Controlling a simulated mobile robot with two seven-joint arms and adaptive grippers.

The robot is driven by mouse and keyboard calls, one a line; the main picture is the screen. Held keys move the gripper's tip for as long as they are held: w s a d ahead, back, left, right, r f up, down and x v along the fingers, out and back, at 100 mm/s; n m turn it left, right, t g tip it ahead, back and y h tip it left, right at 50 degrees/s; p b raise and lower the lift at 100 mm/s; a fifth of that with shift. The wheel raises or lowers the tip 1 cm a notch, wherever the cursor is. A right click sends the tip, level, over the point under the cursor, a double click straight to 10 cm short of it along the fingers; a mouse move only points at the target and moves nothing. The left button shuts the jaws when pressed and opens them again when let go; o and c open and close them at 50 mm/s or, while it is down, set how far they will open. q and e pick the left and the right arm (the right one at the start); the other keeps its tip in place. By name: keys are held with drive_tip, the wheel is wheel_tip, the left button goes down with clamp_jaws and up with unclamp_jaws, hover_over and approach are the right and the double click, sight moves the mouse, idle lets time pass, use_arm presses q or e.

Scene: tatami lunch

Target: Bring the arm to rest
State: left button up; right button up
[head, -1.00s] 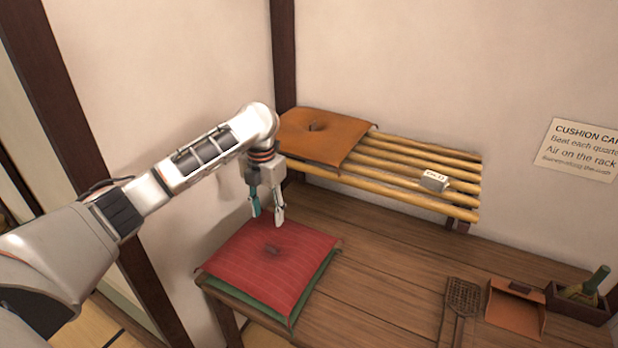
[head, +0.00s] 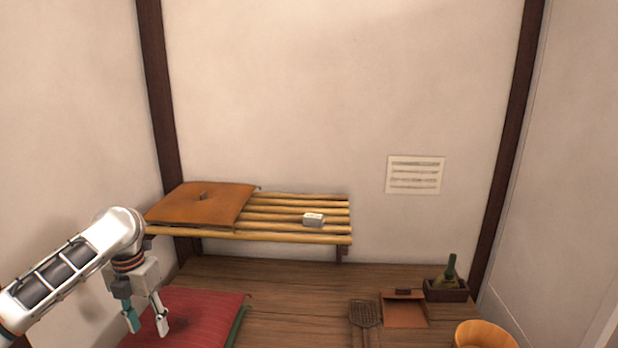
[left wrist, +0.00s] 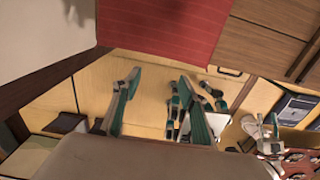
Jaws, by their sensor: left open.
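My left gripper (head: 146,316) is open and empty in the head view, its fingers pointing down above the red cushion (head: 205,312). The red cushion lies on a green one (head: 238,326) on the wooden table; its lower part is cut off by the picture's edge. In the left wrist view my left gripper (left wrist: 160,105) shows two spread fingers with nothing between them, and the red cushion (left wrist: 165,25) lies beyond them at the top.
An orange cushion (head: 203,204) and a small white block (head: 313,220) rest on the bamboo rack (head: 290,235). The table's middle (head: 290,290) is clear.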

use_arm(q)
drive_tip(key=s+d+f+n+t, duration=0.4)
drive_tip(key=s+d+f+n, duration=0.75)
drive_tip(key=d+f, duration=0.3)
drive_tip(key=s+a+r+n+t+y, duration=0.2)
drive_tip(key=s+a+n, duration=0.5)
drive_tip(key=s+n, duration=0.15)
drive_tip(key=s+a+r+n+t+y, duration=0.1)
drive_tip(key=s+a+r+n+y, duration=0.1)
drive_tip(key=s+a+n, duration=0.65)
drive_tip(key=w+d+f+n+t+h, duration=0.2)
drive_tip(key=d+f+h, duration=0.4)
drive_tip(key=d+f, duration=1)
drive_tip(key=shift+f+n+t, duration=0.2)
drive_tip(key=shift+n+t, duration=0.5)
drive_tip(key=shift+n, duration=0.55)
